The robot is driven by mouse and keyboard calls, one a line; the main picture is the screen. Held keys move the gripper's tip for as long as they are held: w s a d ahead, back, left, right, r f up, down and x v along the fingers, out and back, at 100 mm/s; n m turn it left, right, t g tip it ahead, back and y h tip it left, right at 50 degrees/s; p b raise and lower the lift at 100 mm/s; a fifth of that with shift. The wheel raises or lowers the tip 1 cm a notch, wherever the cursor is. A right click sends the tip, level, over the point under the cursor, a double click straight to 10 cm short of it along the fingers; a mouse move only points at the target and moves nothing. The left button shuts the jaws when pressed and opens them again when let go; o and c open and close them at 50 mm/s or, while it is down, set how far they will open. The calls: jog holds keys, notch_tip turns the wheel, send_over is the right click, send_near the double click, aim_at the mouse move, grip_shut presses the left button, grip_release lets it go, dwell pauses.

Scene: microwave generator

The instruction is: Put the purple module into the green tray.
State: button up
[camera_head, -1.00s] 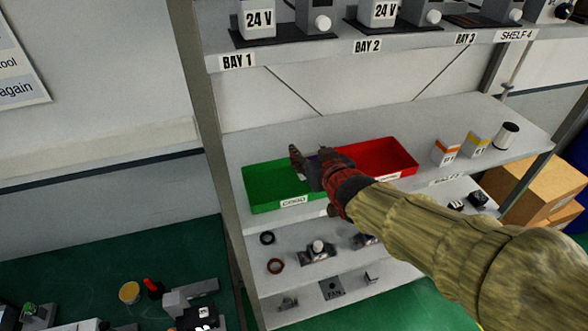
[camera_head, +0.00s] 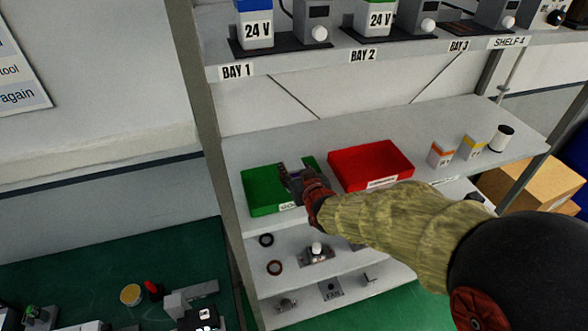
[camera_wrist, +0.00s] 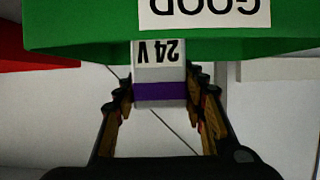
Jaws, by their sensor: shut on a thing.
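The green tray (camera_head: 262,208) stands on the middle shelf at the left, next to the shelf post. My gripper (camera_head: 294,176) is at the tray's right part, over or just in front of it; the exact height is hard to tell. In the wrist view the fingers are shut on the purple module (camera_wrist: 160,94), a white block with a purple band and an upside-down "24 V" label. The module overlaps the edge of the green tray (camera_wrist: 90,30), whose label reads "GOOD" upside down. In the head view my gripper mostly hides the module.
A red tray (camera_head: 371,160) stands to the right of the green one. Small boxes (camera_head: 441,154) and a white cylinder (camera_head: 501,138) stand farther right. The upper shelf (camera_head: 300,62) with 24 V units hangs above. Rings and small parts lie on the shelf below.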

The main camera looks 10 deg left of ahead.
jog(key=o, duration=0.9)
jog(key=shift+f, duration=0.15)
jog(key=o, duration=0.4)
jog(key=shift+o, duration=0.2)
jog(key=shift+s+r, duration=0.15)
jog(key=shift+r, duration=0.15)
jog(key=b+v, duration=0.2)
jog(key=v, duration=0.9)
jog(key=shift+s+d, duration=0.25)
jog(key=shift+s, duration=0.1)
